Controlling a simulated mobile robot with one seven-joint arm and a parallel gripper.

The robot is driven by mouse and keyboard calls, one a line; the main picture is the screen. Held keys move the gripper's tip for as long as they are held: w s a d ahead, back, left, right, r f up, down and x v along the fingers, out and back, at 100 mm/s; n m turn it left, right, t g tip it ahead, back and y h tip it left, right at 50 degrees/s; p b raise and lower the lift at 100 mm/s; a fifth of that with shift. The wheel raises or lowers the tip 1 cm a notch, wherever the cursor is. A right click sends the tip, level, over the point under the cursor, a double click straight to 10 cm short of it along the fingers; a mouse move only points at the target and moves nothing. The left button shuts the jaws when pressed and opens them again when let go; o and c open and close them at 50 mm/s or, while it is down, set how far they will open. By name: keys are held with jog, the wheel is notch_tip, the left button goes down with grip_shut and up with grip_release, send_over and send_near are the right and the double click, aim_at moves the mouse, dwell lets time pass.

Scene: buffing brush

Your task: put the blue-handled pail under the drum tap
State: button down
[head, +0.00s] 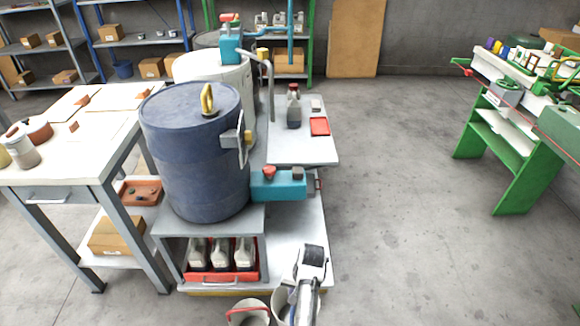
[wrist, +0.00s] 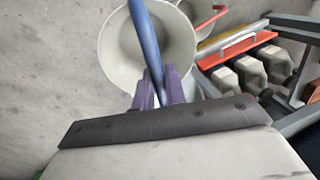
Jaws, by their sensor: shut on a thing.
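The blue-handled pail (wrist: 120,50) is a pale, round, empty-looking bucket, seen from above in the wrist view. Its blue handle (wrist: 146,40) runs up between the purple fingers of my gripper (wrist: 160,88), which is shut on it. In the head view the pail (head: 280,303) is at the bottom edge, partly hidden by my arm. The blue drum (head: 195,160) stands on a grey stand.
A second pail with a red handle (head: 248,314) is close on the left of the held one. A red tray of bottles (head: 220,276) fills the shelf under the drum. A workbench (head: 75,165) stands left. The floor (head: 410,240) to the right is clear.

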jog(key=shift+w+a+r+n, duration=0.15)
jog(key=shift+a+n, duration=0.3)
jog(key=shift+w+a+r+n, duration=0.1)
jog(key=shift+a+r+n, duration=0.05)
jog(key=shift+a+n, duration=0.3)
